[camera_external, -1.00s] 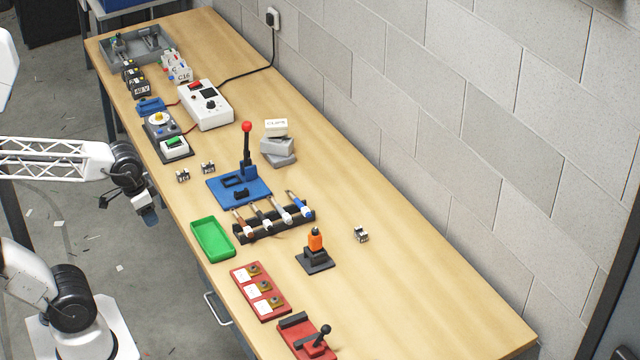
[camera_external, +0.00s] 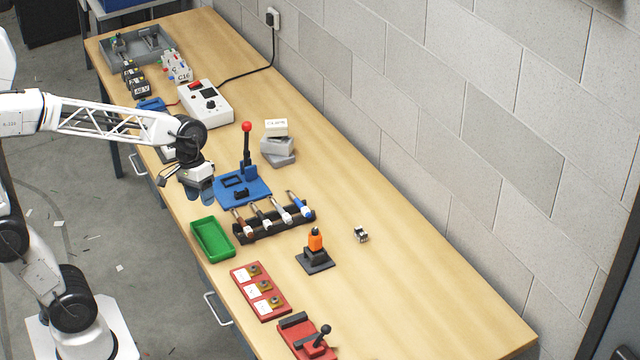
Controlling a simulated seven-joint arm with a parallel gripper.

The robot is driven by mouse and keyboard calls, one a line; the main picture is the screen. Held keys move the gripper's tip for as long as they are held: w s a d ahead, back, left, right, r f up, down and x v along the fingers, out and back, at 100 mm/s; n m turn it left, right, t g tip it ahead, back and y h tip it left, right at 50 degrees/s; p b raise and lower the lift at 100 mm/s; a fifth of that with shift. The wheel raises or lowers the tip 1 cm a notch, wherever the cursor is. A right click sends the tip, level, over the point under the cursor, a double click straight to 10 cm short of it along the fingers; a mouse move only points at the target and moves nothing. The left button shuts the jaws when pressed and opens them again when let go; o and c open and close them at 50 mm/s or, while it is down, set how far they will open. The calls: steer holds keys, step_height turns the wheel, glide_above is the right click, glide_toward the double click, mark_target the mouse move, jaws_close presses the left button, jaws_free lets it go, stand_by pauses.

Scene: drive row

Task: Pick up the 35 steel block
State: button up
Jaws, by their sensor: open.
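One small steel block (camera_external: 361,235) with dark markings sits on the right part of the table, apart from other things; its number is too small to read. My gripper (camera_external: 203,195) is open, fingers pointing down, over the table's left edge area beside the blue press plate. Two similar small blocks that stood there are now hidden behind my gripper and wrist. I cannot tell which block is the 35 one, nor whether the fingers are around or above a block.
The blue press (camera_external: 246,170) with its upright red-knobbed lever is close right of my gripper. A green tray (camera_external: 212,238) and a rack of tools (camera_external: 274,220) lie nearer. Grey boxes (camera_external: 278,148) are stacked behind. The table's right side is mostly clear.

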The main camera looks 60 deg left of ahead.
steer(key=w+f+n+g+h, duration=0.1)
steer(key=w+f+n+h, duration=0.2)
steer(key=w, duration=1)
steer(key=w+f+n+g+h, duration=0.1)
steer(key=w+f+n+h, duration=0.2)
steer(key=w, duration=0.9)
steer(key=n+t+h, duration=0.1)
steer(key=n+h, duration=0.4)
steer(key=n, duration=0.3)
glide_toward(361, 234)
steer(key=shift+w+a+f, duration=0.15)
steer(key=shift+a, duration=0.3)
steer(key=shift+w+a+f, duration=0.1)
steer(key=shift+w+a, duration=0.1)
steer(key=shift+a, duration=0.2)
steer(key=shift+m+y, duration=0.3)
steer(key=shift+x, duration=1.35)
steer(key=shift+x, duration=2.55)
